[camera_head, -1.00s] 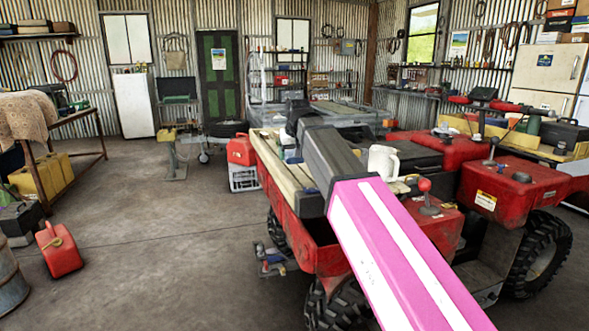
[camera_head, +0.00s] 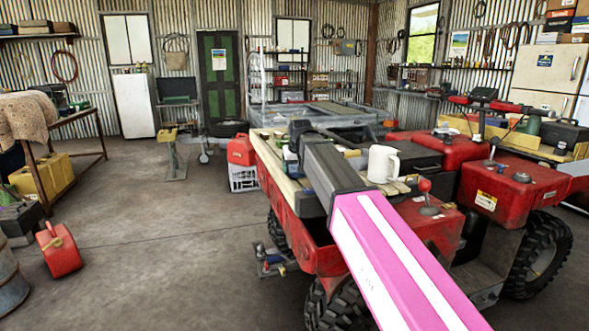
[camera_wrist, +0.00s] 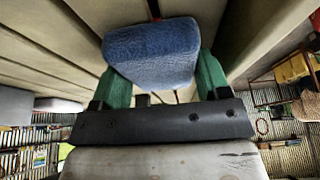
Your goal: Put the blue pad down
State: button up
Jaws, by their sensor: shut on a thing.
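The blue pad (camera_wrist: 150,52) shows in the wrist view as a small, rounded, textured block. My gripper (camera_wrist: 165,70) is shut on it, with a green finger against each side. Pale wooden slats (camera_wrist: 60,50) lie just beyond the pad; I cannot tell whether it touches them. In the head view my gripper (camera_head: 299,133) is over the slatted wooden rack (camera_head: 268,155) on the red quad. My own arm hides the pad there.
A white mug (camera_head: 383,163) stands on the slats right of my gripper. A red fuel can (camera_head: 241,150) is beside the quad. The floor at left is mostly open.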

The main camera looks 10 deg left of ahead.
jog(key=shift+f, duration=0.15)
jog(key=o, duration=0.6)
jog(key=v, duration=1.2)
jog(key=shift+s, duration=0.1)
